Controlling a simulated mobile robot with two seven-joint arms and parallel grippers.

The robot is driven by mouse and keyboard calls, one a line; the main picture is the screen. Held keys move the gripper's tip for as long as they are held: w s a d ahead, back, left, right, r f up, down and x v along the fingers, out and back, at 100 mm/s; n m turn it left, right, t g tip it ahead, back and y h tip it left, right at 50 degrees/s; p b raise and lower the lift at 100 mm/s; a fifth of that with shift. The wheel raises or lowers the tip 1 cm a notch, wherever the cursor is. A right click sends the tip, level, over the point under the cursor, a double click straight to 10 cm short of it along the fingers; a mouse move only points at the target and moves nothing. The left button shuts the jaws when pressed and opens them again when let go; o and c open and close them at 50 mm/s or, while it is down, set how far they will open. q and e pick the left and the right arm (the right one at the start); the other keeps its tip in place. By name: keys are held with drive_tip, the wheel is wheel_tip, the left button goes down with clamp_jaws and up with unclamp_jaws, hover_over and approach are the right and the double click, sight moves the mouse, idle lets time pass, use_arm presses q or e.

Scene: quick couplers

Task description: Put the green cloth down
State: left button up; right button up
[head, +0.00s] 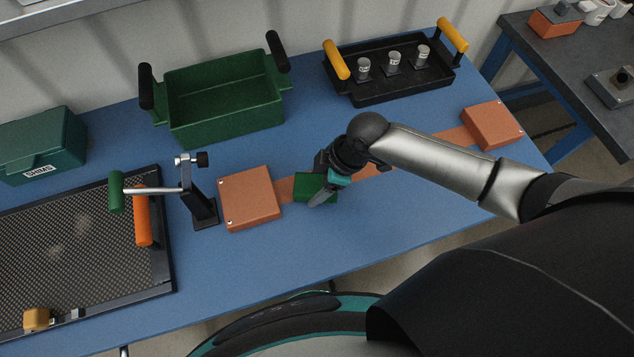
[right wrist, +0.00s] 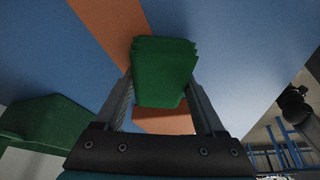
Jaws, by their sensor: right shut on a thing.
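The green cloth (head: 312,186) looks like a small folded pad. It is between the fingers of my right gripper (head: 321,192), which is shut on it. In the right wrist view the cloth (right wrist: 165,70) fills the space between the two fingers of the gripper (right wrist: 162,92). It is over the blue table (head: 400,225), at the copper strip (head: 380,168) that joins two copper blocks. I cannot tell whether the cloth touches the surface below. My left gripper is not in view.
A copper block (head: 250,198) is just left of the cloth; another (head: 492,126) is at the right. Behind stand a green bin (head: 225,101) and a black tray (head: 400,92) with metal couplers. A clamp stand (head: 205,213) and meshed tray (head: 70,245) are left. The front table area is clear.

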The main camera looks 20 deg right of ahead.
drive_tip(key=shift+f, duration=0.3)
drive_tip(key=o, duration=0.9)
drive_tip(key=shift+s+f, duration=0.1)
drive_tip(key=shift+s, duration=0.1)
drive_tip(key=shift+o, duration=1.3)
drive_tip(key=shift+s+f, duration=0.1)
drive_tip(key=shift+f, duration=0.1)
drive_tip(key=shift+r, duration=0.4)
drive_tip(key=p+v, duration=0.3)
drive_tip(key=v, duration=0.9)
drive_tip(key=shift+w+r, duration=0.25)
drive_tip(key=shift+w, duration=0.05)
drive_tip(key=shift+s, duration=0.1)
